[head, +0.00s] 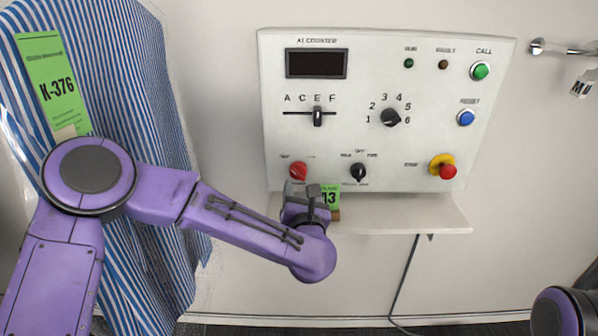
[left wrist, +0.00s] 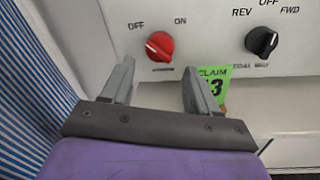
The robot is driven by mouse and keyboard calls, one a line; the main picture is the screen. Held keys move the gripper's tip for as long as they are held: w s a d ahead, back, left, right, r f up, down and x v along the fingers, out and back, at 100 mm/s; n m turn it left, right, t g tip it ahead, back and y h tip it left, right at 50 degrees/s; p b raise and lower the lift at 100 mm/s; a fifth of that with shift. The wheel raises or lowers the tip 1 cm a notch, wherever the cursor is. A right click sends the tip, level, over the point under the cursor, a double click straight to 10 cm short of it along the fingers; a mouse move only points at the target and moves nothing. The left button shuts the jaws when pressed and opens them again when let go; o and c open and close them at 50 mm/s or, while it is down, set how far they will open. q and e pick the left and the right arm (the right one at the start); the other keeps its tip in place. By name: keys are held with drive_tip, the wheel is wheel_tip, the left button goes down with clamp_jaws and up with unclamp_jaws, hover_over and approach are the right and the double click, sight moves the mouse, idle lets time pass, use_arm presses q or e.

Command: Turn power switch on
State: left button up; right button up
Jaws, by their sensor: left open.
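The power switch is a red rotary knob (head: 298,171) at the lower left of the white control panel (head: 390,75). In the left wrist view the red knob (left wrist: 160,46) sits between the labels OFF on the left and ON on the right. It appears turned toward the OFF side. My left gripper (head: 312,190) is just below the knob in the head view, partly hidden by its own wrist. In the left wrist view its two fingers (left wrist: 158,76) are spread and empty, with the knob beyond and between them, apart from it. My right gripper is not in view.
A black REV/OFF/FWD knob (left wrist: 261,41) is right of the switch. A green claim tag (left wrist: 213,82) is by the right finger, near the shelf (head: 400,215). A striped shirt (head: 150,130) hangs at left. A red emergency button (head: 447,171) is at lower right.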

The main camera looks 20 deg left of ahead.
sight(299, 175)
use_arm(q)
drive_tip(key=p+x, duration=0.2)
drive_tip(key=x, duration=0.5)
drive_tip(key=shift+w+a+f, duration=0.15)
drive_tip(key=shift+w+a, duration=0.05)
drive_tip(key=shift+w, duration=0.3)
drive_tip(key=c, duration=0.7)
